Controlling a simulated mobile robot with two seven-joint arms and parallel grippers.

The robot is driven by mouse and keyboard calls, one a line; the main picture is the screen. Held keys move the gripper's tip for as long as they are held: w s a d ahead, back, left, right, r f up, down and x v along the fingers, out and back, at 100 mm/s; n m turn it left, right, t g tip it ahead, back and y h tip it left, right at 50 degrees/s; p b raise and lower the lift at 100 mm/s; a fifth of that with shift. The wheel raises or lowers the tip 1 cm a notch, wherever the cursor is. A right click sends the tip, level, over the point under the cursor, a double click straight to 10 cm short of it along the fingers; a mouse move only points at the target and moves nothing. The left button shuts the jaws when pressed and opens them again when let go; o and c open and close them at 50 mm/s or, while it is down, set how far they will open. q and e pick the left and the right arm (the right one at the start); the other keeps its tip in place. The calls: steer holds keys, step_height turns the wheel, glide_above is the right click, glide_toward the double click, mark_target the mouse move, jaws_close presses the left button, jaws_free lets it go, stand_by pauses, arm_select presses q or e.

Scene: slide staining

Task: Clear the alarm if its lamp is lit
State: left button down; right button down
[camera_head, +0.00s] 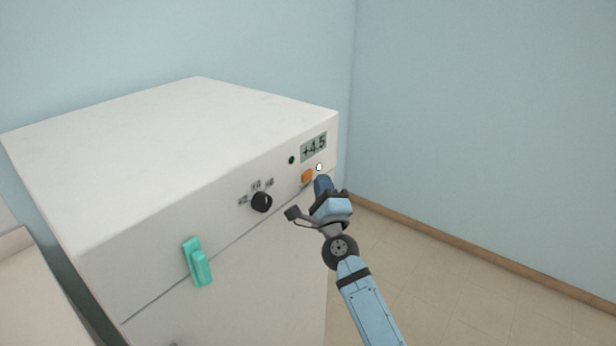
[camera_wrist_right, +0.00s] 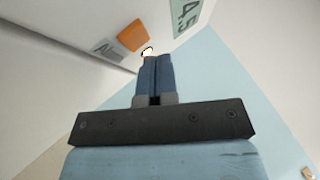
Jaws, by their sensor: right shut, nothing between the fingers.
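The white cabinet (camera_head: 150,150) has a front panel with a display (camera_head: 314,147) reading +4.5. A small round dark green spot (camera_head: 291,160), perhaps a lamp, is left of the display and looks unlit. Below the display is an orange button (camera_head: 307,175); it also shows in the right wrist view (camera_wrist_right: 132,35). A small bright white round part (camera_head: 319,167) with a dark edge sits right of the button. My right gripper (camera_head: 321,180) is shut and empty, its tips close to this white part. In the wrist view the tips (camera_wrist_right: 153,58) partly cover it; contact cannot be told. My left gripper is out of view.
A black knob (camera_head: 261,202) with small labels above it is left of the orange button. A teal handle (camera_head: 198,263) stands out from the front further left. A blue wall is behind and to the right, with open tiled floor (camera_head: 440,270) to the right.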

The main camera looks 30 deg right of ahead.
stand_by(0.7)
steer(key=shift+w+a, duration=0.2)
steer(key=shift+w, duration=0.2)
steer(key=shift+w+a, duration=0.1)
steer(key=shift+w, duration=0.2)
stand_by(0.4)
stand_by(0.4)
steer(key=shift+s+d, duration=0.3)
steer(key=shift+s, duration=0.4)
steer(key=shift+s+d+p, duration=0.15)
steer(key=shift+s+d, duration=0.15)
steer(key=shift+s, duration=0.45)
steer(key=shift+s+d+p, duration=0.15)
steer(key=shift+s+d, duration=0.2)
steer(key=shift+s, duration=0.45)
steer(key=shift+s+d+p, duration=0.15)
steer(key=shift+s+d, duration=0.15)
steer(key=shift+s, duration=0.45)
